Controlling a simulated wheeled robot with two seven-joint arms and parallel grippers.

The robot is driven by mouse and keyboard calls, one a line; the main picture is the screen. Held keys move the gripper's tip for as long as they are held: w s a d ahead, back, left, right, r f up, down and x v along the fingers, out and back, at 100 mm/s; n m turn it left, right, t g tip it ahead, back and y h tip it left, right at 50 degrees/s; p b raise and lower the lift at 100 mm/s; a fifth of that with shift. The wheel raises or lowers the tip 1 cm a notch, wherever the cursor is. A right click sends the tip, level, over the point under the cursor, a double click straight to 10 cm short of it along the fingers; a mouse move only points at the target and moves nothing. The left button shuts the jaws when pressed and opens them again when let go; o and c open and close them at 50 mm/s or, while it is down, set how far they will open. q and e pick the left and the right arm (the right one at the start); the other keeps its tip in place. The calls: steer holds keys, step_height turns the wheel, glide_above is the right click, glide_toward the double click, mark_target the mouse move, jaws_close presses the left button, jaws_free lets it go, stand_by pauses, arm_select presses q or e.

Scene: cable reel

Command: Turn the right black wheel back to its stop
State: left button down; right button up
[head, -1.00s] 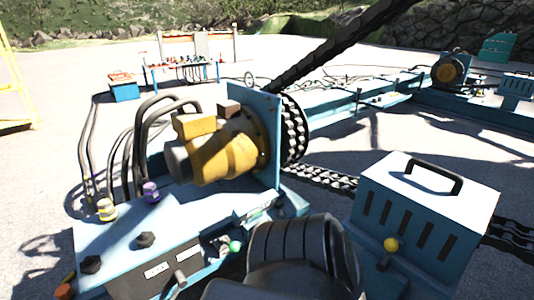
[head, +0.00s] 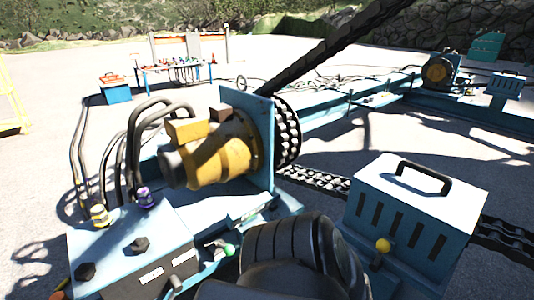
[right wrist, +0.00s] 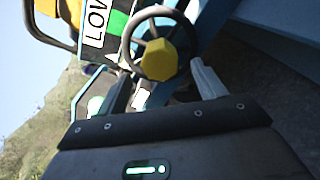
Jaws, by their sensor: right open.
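In the right wrist view, a black wheel (right wrist: 127,38) with a faceted yellow hub (right wrist: 159,60) stands just beyond my right gripper (right wrist: 161,84). In the head view, a dark arm of mine covers the lower middle, and neither the right gripper nor the black wheel can be made out there. My left gripper is in neither view.
A green and white label (right wrist: 105,25) sits beside the wheel. The head view shows a yellow motor (head: 215,155), a blue box with a black handle (head: 415,205), a yellow ball knob (head: 383,245), and a blue cabinet with black knobs (head: 140,243). Open pavement lies behind.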

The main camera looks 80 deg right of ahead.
steer(key=shift+v, duration=2.15)
